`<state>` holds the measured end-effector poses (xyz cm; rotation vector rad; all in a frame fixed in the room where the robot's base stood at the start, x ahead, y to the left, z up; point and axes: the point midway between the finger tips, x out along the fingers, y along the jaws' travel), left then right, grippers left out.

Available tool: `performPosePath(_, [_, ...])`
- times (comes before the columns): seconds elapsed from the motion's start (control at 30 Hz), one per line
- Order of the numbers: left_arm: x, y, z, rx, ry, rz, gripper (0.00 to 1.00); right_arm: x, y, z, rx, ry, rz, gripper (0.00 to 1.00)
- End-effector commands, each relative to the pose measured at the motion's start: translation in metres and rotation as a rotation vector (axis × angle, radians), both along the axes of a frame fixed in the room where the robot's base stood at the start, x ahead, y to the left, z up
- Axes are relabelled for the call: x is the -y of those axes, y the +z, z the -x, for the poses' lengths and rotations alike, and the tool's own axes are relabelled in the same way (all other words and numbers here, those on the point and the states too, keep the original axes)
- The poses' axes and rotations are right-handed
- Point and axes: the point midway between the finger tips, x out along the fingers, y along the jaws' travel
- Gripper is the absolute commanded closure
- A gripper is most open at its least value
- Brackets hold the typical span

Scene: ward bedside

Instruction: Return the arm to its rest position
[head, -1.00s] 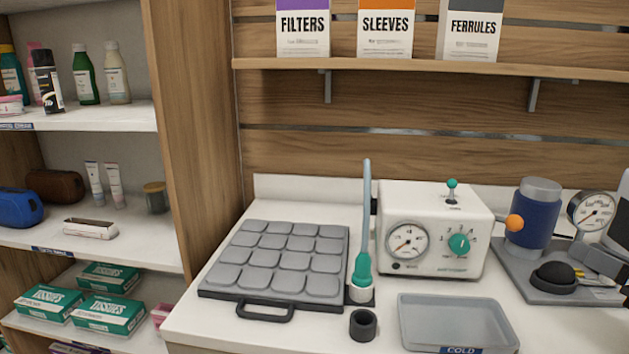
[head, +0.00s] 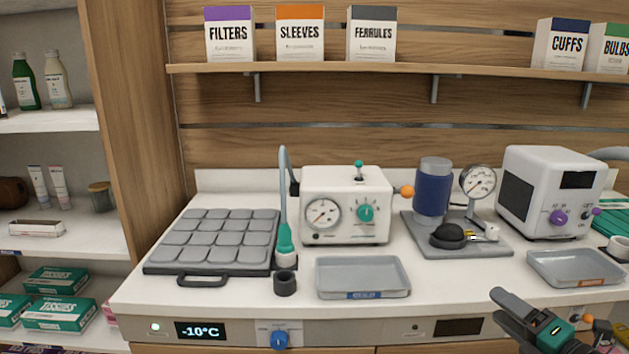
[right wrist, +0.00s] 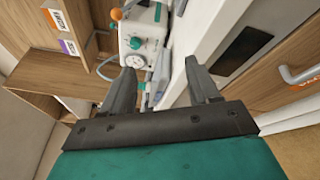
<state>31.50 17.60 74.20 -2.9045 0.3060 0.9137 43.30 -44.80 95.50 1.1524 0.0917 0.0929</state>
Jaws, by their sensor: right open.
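My right gripper (head: 516,311) is at the lower right of the head view, in front of the counter's front edge. Its two dark fingers are apart, and nothing is between them. In the right wrist view the same gripper (right wrist: 163,82) shows both fingers spread, with the counter and the white machine beyond them. My left gripper is in neither view.
The white counter (head: 300,312) holds a grey padded mat (head: 216,241), a white gauge box (head: 345,205), a grey tray (head: 362,277), a blue cylinder (head: 434,192), a white monitor box (head: 550,190) and a second tray (head: 575,268). Shelves (head: 55,121) stand at the left.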

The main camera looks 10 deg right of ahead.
Motion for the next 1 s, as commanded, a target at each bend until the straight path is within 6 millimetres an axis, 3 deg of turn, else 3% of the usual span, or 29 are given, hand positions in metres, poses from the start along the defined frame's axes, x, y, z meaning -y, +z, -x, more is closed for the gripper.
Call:
performPosePath(0.03, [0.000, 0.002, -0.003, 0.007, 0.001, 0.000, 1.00, -0.015, -0.029, 0.009, -0.050, -0.041, -0.170, 0.39])
performPosePath(0.17, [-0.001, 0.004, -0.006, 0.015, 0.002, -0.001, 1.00, -0.066, -0.100, 0.034, -0.202, -0.173, -0.653, 0.39])
performPosePath(0.2, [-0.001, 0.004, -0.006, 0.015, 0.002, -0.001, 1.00, -0.086, -0.120, 0.043, -0.253, -0.216, -0.806, 0.39])
performPosePath(0.3, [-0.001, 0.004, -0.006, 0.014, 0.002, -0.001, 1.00, -0.141, -0.163, 0.067, -0.384, -0.330, -1.158, 0.39])
performPosePath(0.4, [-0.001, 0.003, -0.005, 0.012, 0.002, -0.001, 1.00, -0.194, -0.190, 0.088, -0.501, -0.426, -1.439, 0.39])
performPosePath(0.5, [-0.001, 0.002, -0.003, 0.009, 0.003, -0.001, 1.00, -0.235, -0.203, 0.103, -0.592, -0.499, -1.632, 0.39])
performPosePath(0.63, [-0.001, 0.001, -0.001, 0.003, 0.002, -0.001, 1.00, -0.266, -0.210, 0.114, -0.660, -0.552, -1.763, 0.39])
performPosePath(1.0, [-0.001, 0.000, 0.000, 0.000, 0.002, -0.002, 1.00, -0.272, -0.211, 0.116, -0.677, -0.565, -1.794, 0.39])
